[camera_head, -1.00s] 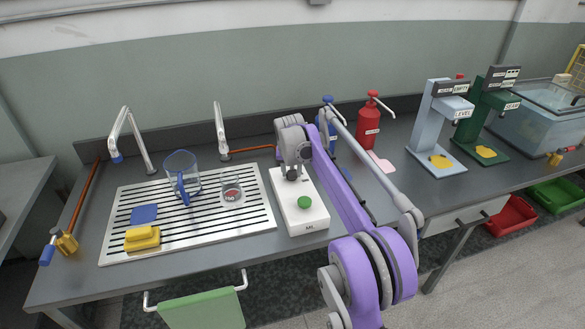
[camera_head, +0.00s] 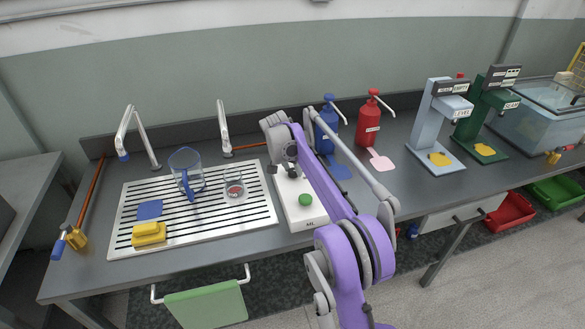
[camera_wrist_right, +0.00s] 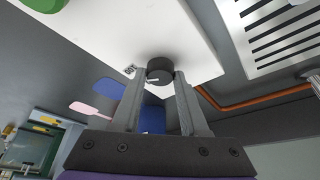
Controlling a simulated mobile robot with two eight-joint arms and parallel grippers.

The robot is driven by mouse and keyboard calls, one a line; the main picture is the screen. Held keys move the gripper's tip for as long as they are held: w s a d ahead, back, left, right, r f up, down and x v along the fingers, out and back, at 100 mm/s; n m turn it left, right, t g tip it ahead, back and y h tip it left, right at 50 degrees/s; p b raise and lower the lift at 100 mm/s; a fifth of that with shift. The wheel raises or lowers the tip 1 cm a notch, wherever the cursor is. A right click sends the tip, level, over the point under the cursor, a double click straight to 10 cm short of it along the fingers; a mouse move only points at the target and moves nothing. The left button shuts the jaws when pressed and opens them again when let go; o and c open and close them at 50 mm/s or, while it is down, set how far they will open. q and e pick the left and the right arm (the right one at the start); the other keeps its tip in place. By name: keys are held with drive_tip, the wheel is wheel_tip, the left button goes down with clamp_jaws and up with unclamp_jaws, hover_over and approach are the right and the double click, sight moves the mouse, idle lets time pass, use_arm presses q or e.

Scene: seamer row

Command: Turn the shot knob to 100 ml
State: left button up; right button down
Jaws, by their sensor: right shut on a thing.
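The white shot box (camera_head: 304,217) stands on the counter to the right of the drain tray. A round green button (camera_head: 306,199) is on its near end; "ML" is marked below it. In the right wrist view, the black round shot knob (camera_wrist_right: 160,69) sits on the white box (camera_wrist_right: 125,35). My right gripper (camera_wrist_right: 160,80) has its two grey fingers on either side of the knob, shut on it. A small light mark shows on the knob, but I cannot read the setting. In the head view, my right arm mostly hides the knob. My left gripper is not in view.
The slatted drain tray (camera_head: 122,240) holds a clear jug (camera_head: 186,165), a small glass (camera_head: 234,188), a blue pad and a yellow sponge (camera_head: 149,234). Blue and red pump bottles (camera_head: 369,124) stand behind my arm. Light-blue and green machines stand at the right.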

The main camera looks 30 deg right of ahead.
drive_tip(key=shift+c, duration=2.2)
unclamp_jaws()
drive_tip(key=shift+r, duration=0.1)
drive_tip(key=p+v, duration=0.1)
drive_tip(key=v, duration=0.9)
drive_tip(key=shift+a+r, duration=0.2)
drive_tip(key=shift+r, duration=0.1)
drive_tip(key=shift+s, duration=0.1)
